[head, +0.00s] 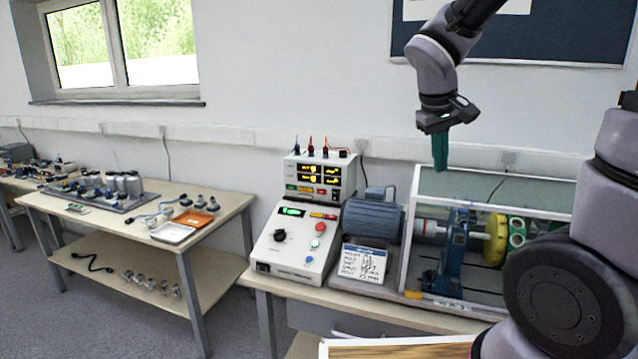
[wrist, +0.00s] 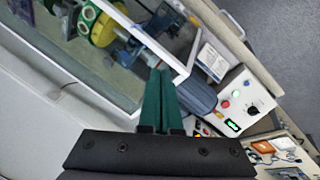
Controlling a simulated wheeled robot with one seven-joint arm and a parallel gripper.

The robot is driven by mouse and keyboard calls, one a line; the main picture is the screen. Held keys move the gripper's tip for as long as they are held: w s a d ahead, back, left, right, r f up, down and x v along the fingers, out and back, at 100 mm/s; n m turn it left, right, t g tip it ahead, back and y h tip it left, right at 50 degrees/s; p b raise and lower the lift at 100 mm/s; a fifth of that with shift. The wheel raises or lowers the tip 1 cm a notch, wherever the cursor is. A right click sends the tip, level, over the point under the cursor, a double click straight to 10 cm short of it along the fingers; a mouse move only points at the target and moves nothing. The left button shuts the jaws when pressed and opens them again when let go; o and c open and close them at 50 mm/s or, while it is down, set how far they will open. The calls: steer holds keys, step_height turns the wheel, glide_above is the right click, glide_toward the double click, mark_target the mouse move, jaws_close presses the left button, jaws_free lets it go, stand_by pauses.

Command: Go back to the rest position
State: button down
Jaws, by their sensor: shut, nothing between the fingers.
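My gripper (head: 440,168) hangs from my raised arm in the head view, its green fingers pointing down above the back left part of the clear-walled machine case (head: 412,215). It also shows in the wrist view (wrist: 161,72), where the two green fingers lie together with nothing between them. The gripper is shut and empty, and appears apart from the case. The machine inside, with a blue stand (head: 456,250) and a yellow disc (head: 496,240), is partly hidden by my arm in the head view.
A white control box (head: 291,250) with lit buttons and a power supply (head: 322,178) stand left of a blue motor (head: 373,218). A written card (head: 362,263) stands before the motor. A side table (head: 205,205) at the left holds sensors and trays. The air left of my gripper is free.

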steer(key=s+a+r+m+t+y, duration=0.1)
steer(key=s+r+m+t+y, duration=0.3)
steer(key=s+r, duration=0.6)
steer(key=s+m+y, duration=0.1)
steer(key=m, duration=0.1)
steer(key=shift+r+m, duration=0.15)
steer(key=shift+m, duration=0.15)
stand_by(0.9)
